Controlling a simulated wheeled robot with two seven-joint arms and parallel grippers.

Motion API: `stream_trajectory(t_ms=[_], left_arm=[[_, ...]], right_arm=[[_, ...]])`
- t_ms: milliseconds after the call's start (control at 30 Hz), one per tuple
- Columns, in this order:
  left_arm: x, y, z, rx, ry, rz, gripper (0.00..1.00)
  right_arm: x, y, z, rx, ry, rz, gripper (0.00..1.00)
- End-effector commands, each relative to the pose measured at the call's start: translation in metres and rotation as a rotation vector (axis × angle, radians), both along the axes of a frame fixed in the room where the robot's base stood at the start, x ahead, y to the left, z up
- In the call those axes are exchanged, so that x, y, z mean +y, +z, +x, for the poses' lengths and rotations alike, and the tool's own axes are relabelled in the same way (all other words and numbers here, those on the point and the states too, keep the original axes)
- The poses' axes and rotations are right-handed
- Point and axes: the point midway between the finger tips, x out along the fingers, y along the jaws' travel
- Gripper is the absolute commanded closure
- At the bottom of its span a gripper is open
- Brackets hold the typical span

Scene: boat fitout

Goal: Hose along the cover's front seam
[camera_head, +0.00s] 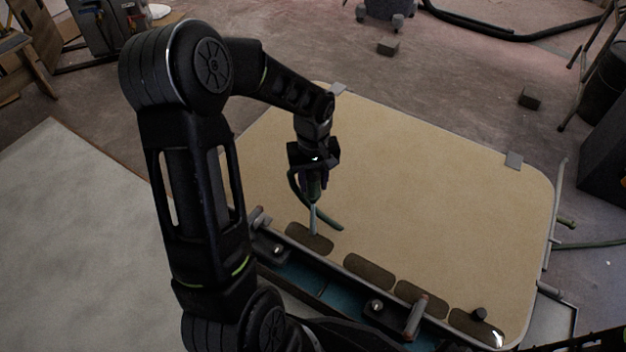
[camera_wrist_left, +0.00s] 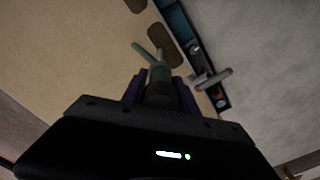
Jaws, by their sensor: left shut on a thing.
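The cover (camera_head: 430,180) is a large tan panel with rounded corners. Several dark brown rounded patches lie in a row along its front edge, the leftmost (camera_head: 300,238) under the nozzle. My left gripper (camera_head: 314,180) is shut on the green hose (camera_head: 295,190) and its nozzle, pointing down above the front left of the cover. The pale nozzle tip (camera_head: 313,220) ends at or just above the leftmost patch; contact cannot be told. In the left wrist view the hose nozzle (camera_wrist_left: 158,75) sits between the fingers, with a patch (camera_wrist_left: 165,45) beyond. My right gripper is not in view.
A teal recess with a metal rail (camera_head: 345,268) and a grey-brown handle (camera_head: 416,316) runs along the cover's front edge. Small grey clips (camera_head: 514,160) sit at the far edge. A pale surface (camera_head: 80,230) lies at left.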

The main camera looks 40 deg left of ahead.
Motion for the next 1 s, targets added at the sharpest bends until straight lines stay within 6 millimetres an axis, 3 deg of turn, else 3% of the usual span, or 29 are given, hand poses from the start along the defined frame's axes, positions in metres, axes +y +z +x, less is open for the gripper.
stream_trajectory(t_ms=[300, 1000], left_arm=[[0.0, -0.029, 0.0, 0.0, -0.001, 0.0, 1.0], [0.0, -0.028, 0.0, 0.0, -0.001, 0.0, 1.0]], right_arm=[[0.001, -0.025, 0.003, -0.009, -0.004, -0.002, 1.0], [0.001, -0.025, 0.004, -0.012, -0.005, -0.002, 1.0]])
